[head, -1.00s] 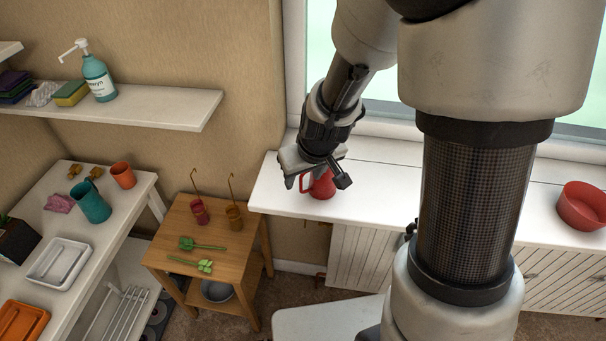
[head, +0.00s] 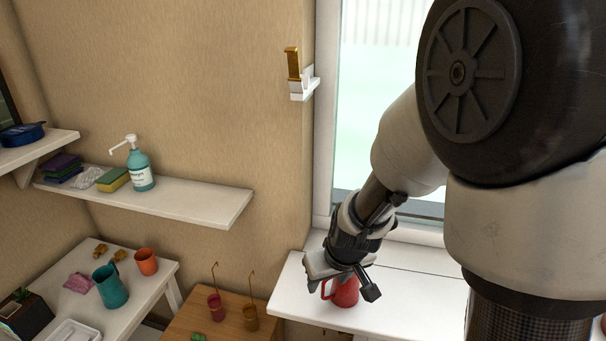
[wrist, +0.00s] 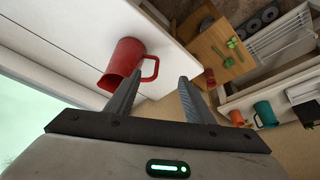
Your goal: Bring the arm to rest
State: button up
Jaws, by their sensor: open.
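My gripper (head: 341,280) hangs over the white counter below the window. In the wrist view its two fingers (wrist: 158,100) are spread with nothing between them. A red mug (head: 343,292) stands on the counter just beyond and below the gripper, partly hidden by it in the head view. In the wrist view the red mug (wrist: 121,66) is beside the left finger, its handle toward the space between the fingers. I cannot tell whether finger and mug touch.
A wooden side table (head: 187,318) with small cups is left of the counter. A white table (head: 135,295) holds a teal pitcher (head: 110,287) and an orange cup (head: 146,262). A wall shelf (head: 205,200) carries a soap bottle (head: 140,170). The window is behind my arm.

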jog(key=s+d+r+m+p, duration=0.1)
jog(key=s+d+r, duration=0.1)
jog(key=s+r, duration=0.6)
jog(key=s+d+r+m+t+h+p, duration=0.1)
jog(key=s+d+r+p, duration=0.1)
jog(key=s+r, duration=0.7)
notch_tip(320, 180, up, 6)
jog(key=shift+d+f+m, duration=0.1)
jog(key=shift+d+m, duration=0.3)
jog(key=shift+d, duration=0.3)
jog(key=shift+s+d, duration=0.1)
jog(key=shift+s, duration=0.1)
jog(key=shift+c, duration=0.2)
jog(key=c, duration=0.4)
jog(key=shift+d, duration=0.2)
